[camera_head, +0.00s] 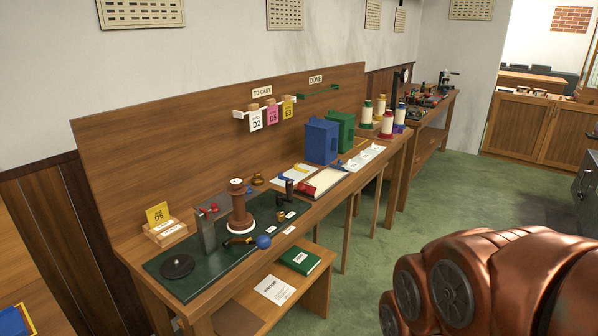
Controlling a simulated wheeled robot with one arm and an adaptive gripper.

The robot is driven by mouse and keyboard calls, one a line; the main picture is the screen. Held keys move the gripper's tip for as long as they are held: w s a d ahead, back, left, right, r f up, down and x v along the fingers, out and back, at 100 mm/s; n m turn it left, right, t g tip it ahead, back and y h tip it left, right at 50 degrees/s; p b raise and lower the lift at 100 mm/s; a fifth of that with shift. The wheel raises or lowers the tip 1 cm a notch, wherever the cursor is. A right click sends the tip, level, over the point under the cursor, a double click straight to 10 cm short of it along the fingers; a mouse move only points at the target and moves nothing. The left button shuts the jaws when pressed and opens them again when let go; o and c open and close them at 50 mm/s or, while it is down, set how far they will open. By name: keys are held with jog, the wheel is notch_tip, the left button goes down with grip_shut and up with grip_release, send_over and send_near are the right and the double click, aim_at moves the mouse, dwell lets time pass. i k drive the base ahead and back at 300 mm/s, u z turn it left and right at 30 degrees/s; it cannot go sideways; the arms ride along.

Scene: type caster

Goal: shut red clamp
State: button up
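Two red parts show on the workbench, and at this size I cannot tell which one is the red clamp, or whether it is open or shut. One is a small red part (209,208) at the top of a grey upright block (205,231). The other is a flat red piece (305,188) beside a small black post (289,189), by a cream sheet. A brown spool-like column (239,207) on a white and red base stands right of the grey block. My copper-coloured arm fills the lower right, well apart from the bench; my gripper is not visible.
The green mat (182,284) also carries a black disc (177,266) and a blue ball-ended handle (263,242). Blue (321,141) and green (340,128) boxes stand farther back. Tags hang from a rack on the backboard (160,150). The green floor (440,190) right of the bench is clear.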

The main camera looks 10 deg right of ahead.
aim_at(305, 188)
jog(key=k, duration=0.55)
jog(key=u, duration=0.7)
jog(key=i, duration=0.85)
jog(key=z, duration=0.25)
